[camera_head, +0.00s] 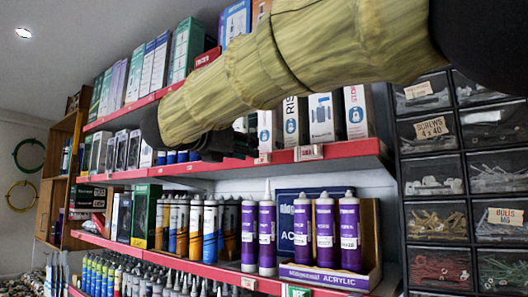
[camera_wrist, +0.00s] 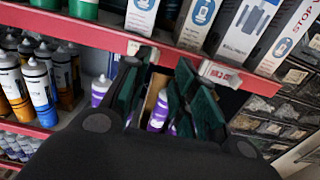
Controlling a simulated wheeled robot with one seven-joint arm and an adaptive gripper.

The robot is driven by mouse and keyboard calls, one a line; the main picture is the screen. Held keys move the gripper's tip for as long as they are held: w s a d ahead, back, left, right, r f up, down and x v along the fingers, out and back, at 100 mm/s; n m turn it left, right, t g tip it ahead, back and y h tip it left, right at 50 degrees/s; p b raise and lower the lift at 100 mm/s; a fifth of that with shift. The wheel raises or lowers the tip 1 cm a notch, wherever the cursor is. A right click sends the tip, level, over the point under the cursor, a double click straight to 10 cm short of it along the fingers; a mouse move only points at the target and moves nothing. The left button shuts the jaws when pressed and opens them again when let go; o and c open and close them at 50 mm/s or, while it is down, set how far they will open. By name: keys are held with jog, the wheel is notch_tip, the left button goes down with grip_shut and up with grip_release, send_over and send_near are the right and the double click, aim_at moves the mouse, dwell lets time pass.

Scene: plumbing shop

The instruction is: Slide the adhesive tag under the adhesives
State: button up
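Purple cartridges (camera_head: 267,238), likely the adhesives, stand on the middle shelf, several of them in an open box printed ACRYLIC (camera_head: 330,276). In the wrist view purple cartridges (camera_wrist: 159,108) show between and beside my fingers. Small label tags sit on the upper red rail: a pale one (camera_head: 263,158) and a larger one (camera_head: 309,152), also seen in the wrist view (camera_wrist: 220,73). I cannot tell which is the adhesive tag. My gripper (camera_wrist: 155,62) is open, with a gap between its dark green fingers, close to the upper rail. In the head view it (camera_head: 240,140) is partly hidden by my arm.
The lower red rail (camera_head: 205,273) carries a white tag (camera_head: 248,283) and a green tag (camera_head: 298,291). Blue and orange cartridges (camera_head: 195,228) stand left of the purple ones. White boxes (camera_head: 322,118) line the upper shelf. Screw drawers (camera_head: 435,180) stand at the right.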

aim_at(266, 154)
jog(key=p+x, duration=0.2)
jog(key=x, duration=0.4)
jog(key=shift+w+d+r+p, duration=0.1)
jog(key=shift+w+p, duration=0.15)
jog(key=shift+p, duration=0.1)
jog(key=shift+w+d+f, duration=0.2)
jog(key=shift+w+d, duration=0.25)
jog(key=shift+w, duration=0.3)
jog(key=shift+s, duration=0.1)
grip_shut()
